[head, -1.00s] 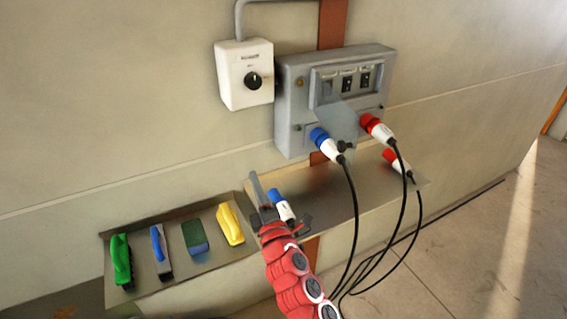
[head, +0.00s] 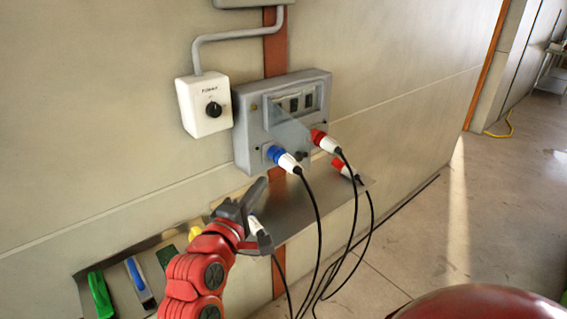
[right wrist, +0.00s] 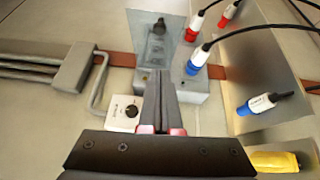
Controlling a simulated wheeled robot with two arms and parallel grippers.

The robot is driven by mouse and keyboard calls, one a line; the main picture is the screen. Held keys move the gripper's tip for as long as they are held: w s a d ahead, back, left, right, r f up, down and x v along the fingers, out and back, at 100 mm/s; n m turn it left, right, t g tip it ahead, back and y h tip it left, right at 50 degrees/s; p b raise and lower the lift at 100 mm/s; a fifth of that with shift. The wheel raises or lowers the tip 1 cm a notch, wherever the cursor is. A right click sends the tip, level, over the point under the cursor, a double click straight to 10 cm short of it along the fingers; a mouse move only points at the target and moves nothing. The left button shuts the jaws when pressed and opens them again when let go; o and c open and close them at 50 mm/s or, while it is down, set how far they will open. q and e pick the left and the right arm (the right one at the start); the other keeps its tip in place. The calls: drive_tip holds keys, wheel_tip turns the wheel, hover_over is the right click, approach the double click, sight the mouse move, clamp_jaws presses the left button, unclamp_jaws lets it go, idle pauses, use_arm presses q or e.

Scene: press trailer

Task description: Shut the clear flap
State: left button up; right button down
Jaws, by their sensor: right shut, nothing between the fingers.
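The clear flap (head: 291,131) hangs open from the grey socket box (head: 246,140) on the wall, sticking out below the row of switches. In the right wrist view the flap (right wrist: 152,42) is a see-through panel beyond my fingers, with the box (right wrist: 192,98) beside it. My right gripper (head: 257,190) is shut and empty, just below and left of the box in the head view. In the right wrist view its fingers (right wrist: 160,76) point toward the box and flap. Contact with the flap is not visible. My left gripper is not in view.
A blue plug (head: 283,158) and a red plug (head: 325,141) sit in the box's lower front, cables hanging down. A metal shelf (head: 310,205) below holds another red plug (head: 345,170) and a partly hidden one. A white knob box (head: 204,105) is left.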

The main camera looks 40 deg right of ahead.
drive_tip(key=w+d+p, duration=0.3)
drive_tip(key=d+p, duration=0.1)
drive_tip(key=d, duration=0.5)
drive_tip(key=shift+d+r, duration=0.25)
drive_tip(key=shift+r, duration=0.1)
